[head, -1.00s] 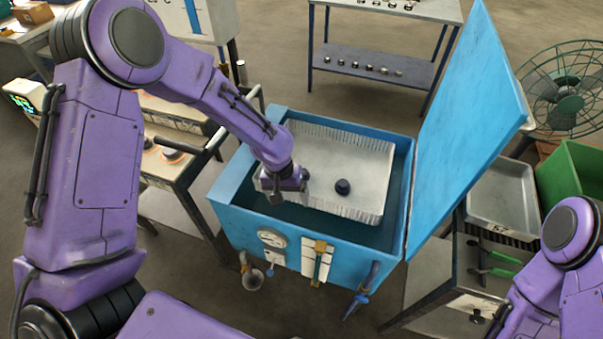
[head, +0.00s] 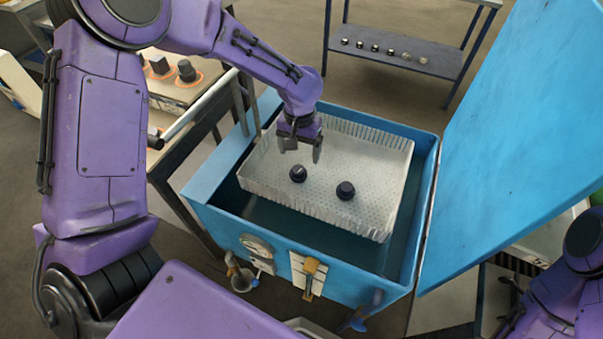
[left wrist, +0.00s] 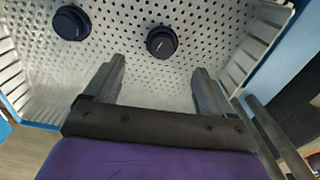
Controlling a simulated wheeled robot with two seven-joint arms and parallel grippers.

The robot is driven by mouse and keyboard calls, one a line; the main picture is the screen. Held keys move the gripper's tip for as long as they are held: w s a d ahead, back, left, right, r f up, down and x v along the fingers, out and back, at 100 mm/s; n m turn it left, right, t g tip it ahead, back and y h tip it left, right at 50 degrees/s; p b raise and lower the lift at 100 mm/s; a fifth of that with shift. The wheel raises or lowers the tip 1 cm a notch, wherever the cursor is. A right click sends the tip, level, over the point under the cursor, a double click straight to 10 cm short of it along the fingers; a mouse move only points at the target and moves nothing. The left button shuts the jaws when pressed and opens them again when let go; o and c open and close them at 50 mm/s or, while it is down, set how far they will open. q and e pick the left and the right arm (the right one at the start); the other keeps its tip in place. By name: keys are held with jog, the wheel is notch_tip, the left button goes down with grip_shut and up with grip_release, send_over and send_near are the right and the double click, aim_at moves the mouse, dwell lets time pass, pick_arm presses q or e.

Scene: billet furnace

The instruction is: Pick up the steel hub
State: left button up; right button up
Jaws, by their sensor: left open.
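Two dark, round, stepped hubs lie in a perforated metal basket (head: 385,150) inside the blue tank. The left hub (head: 298,174) is just below my left gripper (head: 300,153); the other hub (head: 345,190) is to its right. I cannot tell from looks which is the steel one. My left gripper points down, open and empty, above the basket. In the left wrist view, one hub (left wrist: 162,41) lies beyond the gap between the fingers, apart from them, and the other hub (left wrist: 71,22) lies further left. My right gripper is not visible.
The blue tank (head: 225,195) has its large lid (head: 520,140) raised on the right. A bench at left holds dark parts (head: 186,70) on orange-ringed spots. A rear shelf (head: 400,65) carries several small parts. The basket floor around the hubs is clear.

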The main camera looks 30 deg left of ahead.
aim_at(298, 169)
pick_arm(q)
notch_tip(298, 169, down, 9)
jog(key=shift+s+a+r+p, duration=0.15)
jog(key=shift+r+p, duration=0.05)
jog(key=shift+p, duration=0.45)
jog(key=shift+r, duration=0.1)
jog(key=c, duration=1.5)
